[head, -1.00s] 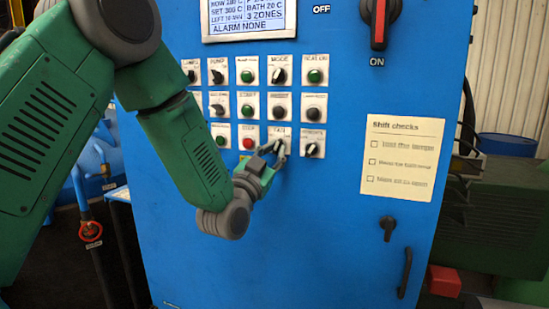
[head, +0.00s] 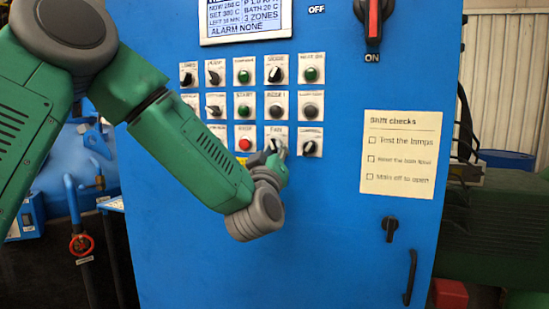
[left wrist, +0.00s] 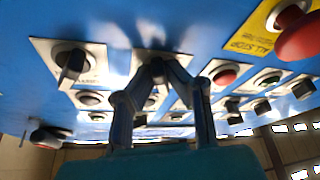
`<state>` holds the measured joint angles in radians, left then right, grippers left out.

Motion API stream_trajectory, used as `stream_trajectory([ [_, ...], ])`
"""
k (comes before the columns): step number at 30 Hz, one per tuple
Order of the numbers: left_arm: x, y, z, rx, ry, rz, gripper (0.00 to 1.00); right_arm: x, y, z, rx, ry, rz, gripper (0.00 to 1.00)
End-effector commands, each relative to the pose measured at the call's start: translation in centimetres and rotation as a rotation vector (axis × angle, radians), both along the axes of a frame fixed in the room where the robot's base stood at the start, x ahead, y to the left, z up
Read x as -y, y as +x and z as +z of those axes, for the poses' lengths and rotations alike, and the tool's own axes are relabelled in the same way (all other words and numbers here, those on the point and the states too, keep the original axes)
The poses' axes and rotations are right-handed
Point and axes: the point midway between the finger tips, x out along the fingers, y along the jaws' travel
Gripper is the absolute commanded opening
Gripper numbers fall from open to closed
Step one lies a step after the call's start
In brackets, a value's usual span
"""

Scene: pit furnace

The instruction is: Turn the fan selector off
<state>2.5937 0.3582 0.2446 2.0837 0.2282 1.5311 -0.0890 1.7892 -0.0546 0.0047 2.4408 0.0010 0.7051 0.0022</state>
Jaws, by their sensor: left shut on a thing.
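The fan selector (head: 277,146) is a small dark knob on a white plate labelled FAN, in the bottom row of the blue cabinet's controls. My left gripper (head: 276,152) is at this knob, and its wrist partly hides the plate's lower part. In the left wrist view the two fingers of my left gripper (left wrist: 158,80) come together on the dark fan knob (left wrist: 157,70), shut on it. The exact angle of the knob is hard to read behind the fingers. My right gripper does not show in any view.
A red button (head: 245,144) sits left of the fan plate and another dark selector (head: 309,147) sits right of it. A large red-handled main switch (head: 374,18) is above right. A Shift checks note (head: 401,152) and a door handle (head: 410,277) are to the right.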

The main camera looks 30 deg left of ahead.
Motion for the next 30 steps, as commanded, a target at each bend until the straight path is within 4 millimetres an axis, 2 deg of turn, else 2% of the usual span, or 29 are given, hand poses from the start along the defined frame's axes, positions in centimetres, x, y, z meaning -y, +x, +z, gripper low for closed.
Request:
stream_trajectory([
  [7,-0.02,0.00,-0.21,0.012,-0.067,0.002,0.00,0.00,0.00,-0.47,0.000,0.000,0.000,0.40],
  [21,-0.02,0.00,-0.23,0.014,-0.081,0.002,0.00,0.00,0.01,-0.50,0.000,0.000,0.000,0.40],
  [22,-0.02,0.00,-0.23,0.013,-0.081,0.001,0.15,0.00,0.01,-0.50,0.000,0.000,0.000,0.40],
  [23,-0.02,0.00,-0.23,0.014,-0.081,0.002,0.25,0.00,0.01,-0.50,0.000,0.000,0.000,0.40],
  [24,-0.03,-0.01,-0.22,0.014,-0.081,0.002,0.31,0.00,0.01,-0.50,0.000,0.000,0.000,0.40],
  [30,0.00,-0.02,-0.11,0.016,-0.079,0.001,0.31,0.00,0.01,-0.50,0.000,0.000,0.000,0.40],
])
